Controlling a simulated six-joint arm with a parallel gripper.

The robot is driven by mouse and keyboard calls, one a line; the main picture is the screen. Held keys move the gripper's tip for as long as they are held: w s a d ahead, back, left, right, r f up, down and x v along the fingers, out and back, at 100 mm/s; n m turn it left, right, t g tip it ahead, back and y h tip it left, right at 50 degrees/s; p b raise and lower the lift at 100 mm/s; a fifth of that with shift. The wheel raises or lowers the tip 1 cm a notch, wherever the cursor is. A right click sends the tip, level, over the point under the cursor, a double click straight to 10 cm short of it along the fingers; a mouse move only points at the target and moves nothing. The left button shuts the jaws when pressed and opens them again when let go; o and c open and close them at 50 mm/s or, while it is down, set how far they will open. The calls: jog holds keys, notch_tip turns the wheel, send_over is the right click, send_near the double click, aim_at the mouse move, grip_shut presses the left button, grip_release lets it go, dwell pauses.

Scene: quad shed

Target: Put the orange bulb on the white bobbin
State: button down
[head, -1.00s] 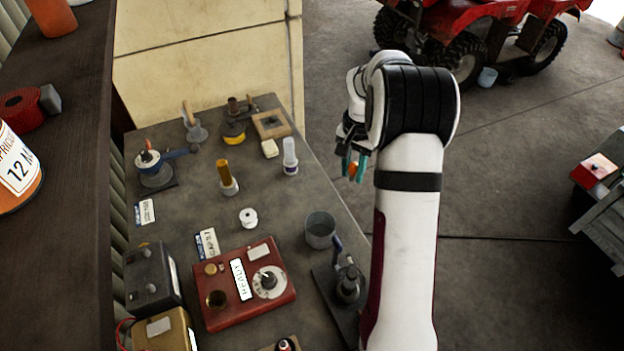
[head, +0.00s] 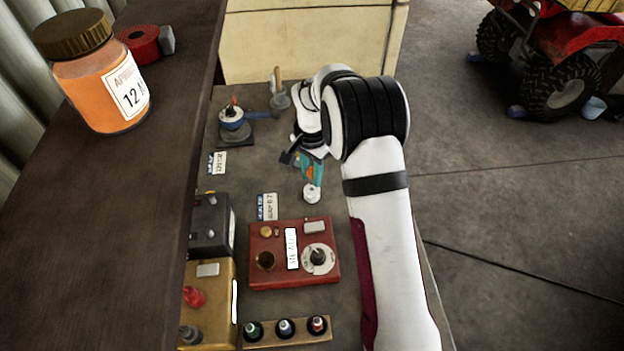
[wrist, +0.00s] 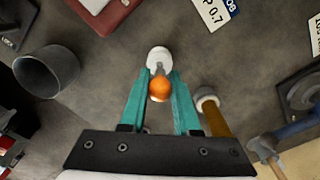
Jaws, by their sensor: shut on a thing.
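The orange bulb (wrist: 160,88) is held between the teal fingers of my gripper (wrist: 160,84) in the wrist view. In the head view my gripper (head: 309,172) is over the table, just behind the white bobbin (head: 312,194). In the wrist view the white bobbin (wrist: 158,58) shows just beyond the bulb, near the fingertips. The bulb's lower part is partly hidden by the fingers. I cannot tell whether the bulb touches the bobbin.
A grey metal cup (wrist: 47,74) stands to the left there. A red box with a dial (head: 262,281) lies in front of the bobbin in the head view.

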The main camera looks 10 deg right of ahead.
jog(key=shift+f, duration=1.25)
jog(key=c, duration=0.6)
grip_release()
jog(key=shift+f, duration=0.15)
jog(key=shift+c, duration=0.2)
